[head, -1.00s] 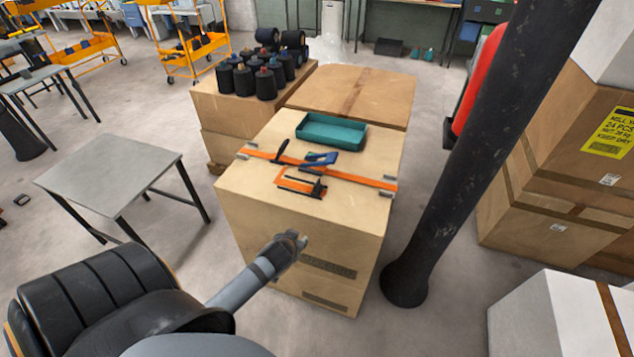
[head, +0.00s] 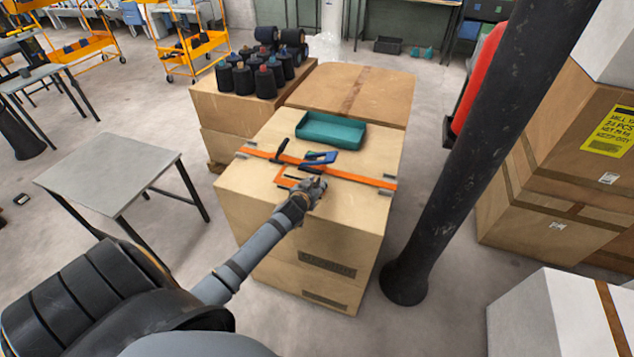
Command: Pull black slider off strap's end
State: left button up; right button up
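An orange strap (head: 355,177) runs across the top of a large tan carton (head: 250,190). A loose orange piece of strap (head: 279,179) lies in front of it, with a thin black part (head: 293,178) beside it. My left gripper (head: 318,185) is over the right part of this loose piece and hides it, including the dark part seen there earlier. I cannot make out the slider clearly. The fingers are too small to tell whether they are open, or whether they touch anything. My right gripper is not in view.
On the carton, a black upright piece (head: 281,148) and a blue tool (head: 320,157) lie by the strap. A teal tray (head: 331,131) is behind them. Black thread cones (head: 265,82) stand on a box behind. A dark column (head: 455,170) rises at right.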

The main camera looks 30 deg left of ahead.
pick_arm(q)
jog(key=shift+w+f, duration=0.15)
jog(key=shift+w, duration=0.25)
jog(key=shift+a, duration=0.1)
grip_shut()
